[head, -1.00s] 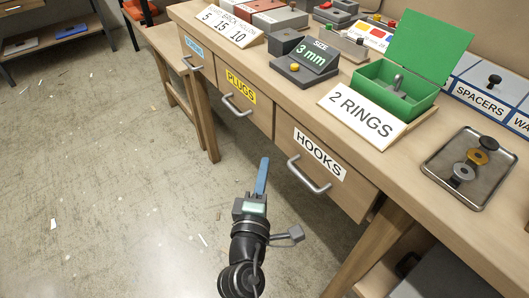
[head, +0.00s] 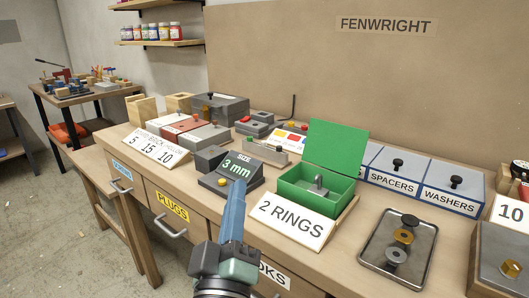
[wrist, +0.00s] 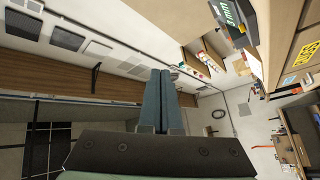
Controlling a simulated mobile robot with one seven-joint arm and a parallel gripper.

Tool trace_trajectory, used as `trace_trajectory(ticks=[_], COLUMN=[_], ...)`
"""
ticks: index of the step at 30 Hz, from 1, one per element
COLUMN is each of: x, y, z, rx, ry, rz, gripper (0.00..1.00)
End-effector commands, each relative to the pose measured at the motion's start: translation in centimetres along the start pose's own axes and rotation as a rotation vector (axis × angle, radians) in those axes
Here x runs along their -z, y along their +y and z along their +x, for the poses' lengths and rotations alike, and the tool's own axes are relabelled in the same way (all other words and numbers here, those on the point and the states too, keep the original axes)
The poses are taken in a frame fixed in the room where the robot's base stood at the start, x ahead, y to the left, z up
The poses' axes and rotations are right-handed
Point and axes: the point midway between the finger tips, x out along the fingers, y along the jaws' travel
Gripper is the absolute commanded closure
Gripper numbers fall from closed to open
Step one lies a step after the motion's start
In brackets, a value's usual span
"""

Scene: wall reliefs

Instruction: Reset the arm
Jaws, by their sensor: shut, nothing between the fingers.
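My gripper (head: 238,188) shows in the head view with its blue fingers pressed together and nothing between them. It points up and forward, in front of the workbench (head: 345,262), and overlaps the drawer fronts and bench edge in the picture. In the wrist view my gripper (wrist: 160,75) also shows its two blue fingers side by side, touching, against the wall and ceiling. How far the fingertips are from the bench edge is hard to tell.
Open floor (head: 50,240) lies at left.

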Motion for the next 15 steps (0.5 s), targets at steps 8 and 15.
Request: trace_trajectory(ticks=[8, 15], x=[10.3, 18.0], y=[17.5, 26.4], z=[0.5, -2.1], rx=[-0.176, -0.153], ry=[0.259, 0.471], rz=[0.575, 0.83], gripper=[1.0, 1.0])
